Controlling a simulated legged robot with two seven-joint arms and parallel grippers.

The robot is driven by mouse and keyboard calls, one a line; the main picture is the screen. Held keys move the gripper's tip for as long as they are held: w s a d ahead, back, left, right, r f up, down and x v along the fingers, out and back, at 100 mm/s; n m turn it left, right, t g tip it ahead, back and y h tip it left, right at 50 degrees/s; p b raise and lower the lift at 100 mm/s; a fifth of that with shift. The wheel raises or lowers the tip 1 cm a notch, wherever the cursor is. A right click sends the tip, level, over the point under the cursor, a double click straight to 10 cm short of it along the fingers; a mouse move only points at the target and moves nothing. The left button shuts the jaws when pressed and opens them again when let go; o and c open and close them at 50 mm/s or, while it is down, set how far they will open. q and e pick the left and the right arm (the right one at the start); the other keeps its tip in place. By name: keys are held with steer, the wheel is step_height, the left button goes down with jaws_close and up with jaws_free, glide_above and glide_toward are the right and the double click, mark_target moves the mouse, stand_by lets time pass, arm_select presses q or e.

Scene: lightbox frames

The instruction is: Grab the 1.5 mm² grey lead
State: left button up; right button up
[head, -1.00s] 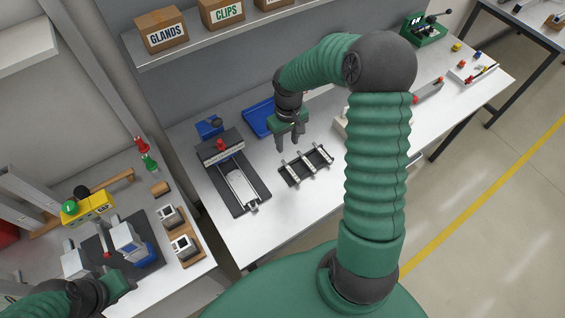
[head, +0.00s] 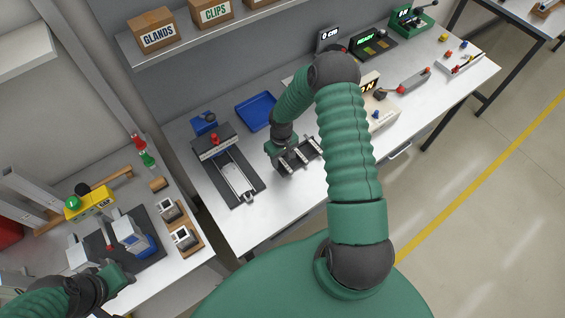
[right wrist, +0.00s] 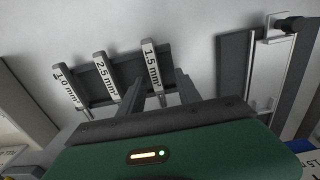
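The 1.5 mm² lead (right wrist: 151,62) is a pale labelled strip at the right end of a dark rack in the right wrist view. The 2.5 mm² lead (right wrist: 107,75) and the 1.0 mm² lead (right wrist: 70,88) lie left of it. The rack (head: 315,163) also shows in the head view.
A dark fixture with a pale rail (head: 236,178) stands just left of the rack. A blue tray (head: 256,111) lies behind. A beige device (head: 380,115) stands to the right, partly behind my arm. Clear tabletop lies in front of the rack.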

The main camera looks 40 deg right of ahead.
steer(key=shift+w+d+f, duration=0.15)
steer(key=c, duration=0.4)
steer(key=shift+d, duration=0.35)
jaws_close()
steer(key=shift+a, duration=0.25)
